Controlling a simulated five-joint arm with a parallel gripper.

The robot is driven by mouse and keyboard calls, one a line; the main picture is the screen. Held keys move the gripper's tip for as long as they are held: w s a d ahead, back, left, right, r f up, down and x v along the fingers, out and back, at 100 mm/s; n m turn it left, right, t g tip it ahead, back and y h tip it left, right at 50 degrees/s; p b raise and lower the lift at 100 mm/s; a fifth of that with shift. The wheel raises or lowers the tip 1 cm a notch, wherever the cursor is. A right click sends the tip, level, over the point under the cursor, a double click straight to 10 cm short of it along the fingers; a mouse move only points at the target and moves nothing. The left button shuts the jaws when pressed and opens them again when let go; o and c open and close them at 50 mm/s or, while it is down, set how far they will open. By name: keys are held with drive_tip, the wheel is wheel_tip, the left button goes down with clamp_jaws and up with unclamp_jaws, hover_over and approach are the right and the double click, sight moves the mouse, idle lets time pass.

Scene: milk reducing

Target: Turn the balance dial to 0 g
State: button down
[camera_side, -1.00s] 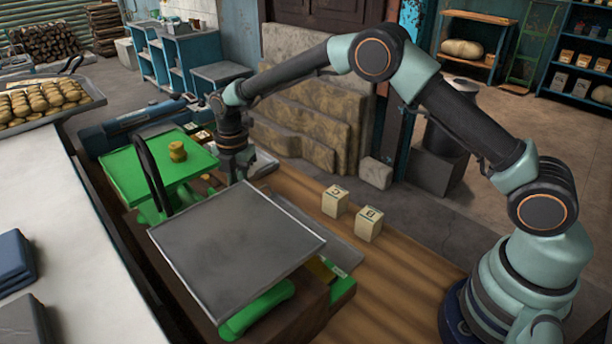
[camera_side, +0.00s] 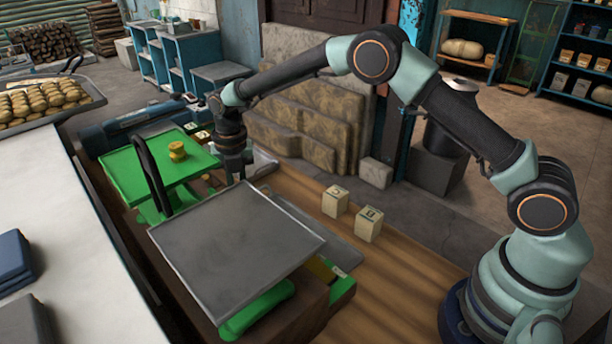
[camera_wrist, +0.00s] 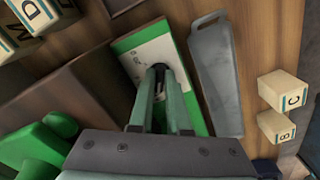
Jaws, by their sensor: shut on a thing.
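The green balance carries a grey square pan (camera_side: 235,250) at the front and a green plate (camera_side: 130,170) with brass weights (camera_side: 177,151) behind it. In the wrist view, a white scale panel (camera_wrist: 145,55) lies on the green base. My gripper (camera_side: 238,172) points down beside the pans in the side view. In the wrist view my gripper (camera_wrist: 160,72) has its fingers close together over the panel, shut on the dial (camera_wrist: 159,90). The dial is mostly hidden between the fingers, and its reading cannot be made out.
Lettered blocks C (camera_side: 335,201) and B (camera_side: 368,224) stand on the wooden bench to the right. A grey tray (camera_wrist: 214,75) lies right of the panel in the wrist view. More lettered blocks (camera_wrist: 35,12) are at upper left there. A dark upright handle (camera_side: 153,175) stands near my gripper.

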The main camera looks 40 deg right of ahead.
drive_tip(key=shift+r, duration=0.1)
drive_tip(key=c, duration=0.9)
unclamp_jaws()
wheel_tip(320, 180, up, 12)
